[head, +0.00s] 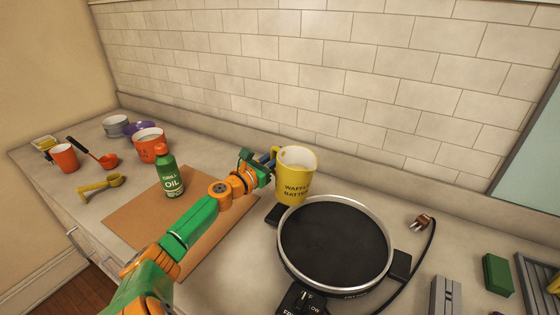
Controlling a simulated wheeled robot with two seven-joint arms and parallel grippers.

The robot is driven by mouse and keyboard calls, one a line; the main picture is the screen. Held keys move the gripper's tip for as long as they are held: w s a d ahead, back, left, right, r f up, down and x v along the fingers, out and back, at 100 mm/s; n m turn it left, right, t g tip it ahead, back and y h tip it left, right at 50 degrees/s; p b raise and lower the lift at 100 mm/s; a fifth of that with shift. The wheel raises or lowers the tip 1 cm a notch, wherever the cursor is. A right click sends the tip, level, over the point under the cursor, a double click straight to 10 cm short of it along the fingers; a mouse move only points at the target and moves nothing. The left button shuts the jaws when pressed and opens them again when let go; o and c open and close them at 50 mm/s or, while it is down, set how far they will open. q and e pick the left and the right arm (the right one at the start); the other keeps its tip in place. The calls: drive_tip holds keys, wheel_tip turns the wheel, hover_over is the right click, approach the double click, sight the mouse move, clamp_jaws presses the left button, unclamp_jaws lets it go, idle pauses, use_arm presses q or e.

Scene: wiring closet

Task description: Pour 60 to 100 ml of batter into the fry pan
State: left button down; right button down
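A yellow jug (297,178) marked as waffle batter stands upright at the back left of the fry pan, close to its rim. Whether it rests on the counter is hard to see. The round black fry pan (335,242) with a pale rim lies on the counter, and no batter shows on its surface. My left gripper (270,160) is at the left side of the jug, where its handle would be. The fingers are small and partly hidden, so I cannot tell whether they are closed on it. The batter inside the jug is not clearly visible. My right gripper is out of view.
A green oil bottle (168,172) stands on a brown board (130,213) left of my arm. Cups, bowls and scoops lie farther left. A cord with a plug (421,222) lies right of the pan. A green block (497,275) is at the lower right.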

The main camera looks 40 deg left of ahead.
sight(294, 149)
use_arm(q)
drive_tip(key=d+r+m+t, duration=0.1)
drive_tip(key=d+r+m, duration=0.4)
drive_tip(key=r+m, duration=0.2)
drive_tip(key=shift+s+r+m+h, duration=0.15)
drive_tip(key=shift+r+m+h, duration=0.15)
drive_tip(key=shift+m, duration=0.6)
drive_tip(key=shift+d+r+m+p, duration=0.15)
drive_tip(key=shift+d+m+p, duration=0.15)
drive_tip(key=shift+m+p, duration=0.15)
drive_tip(key=shift+d+m+p, duration=0.45)
drive_tip(key=shift+m+p, duration=0.15)
drive_tip(key=shift+m, duration=0.05)
idle(5.3)
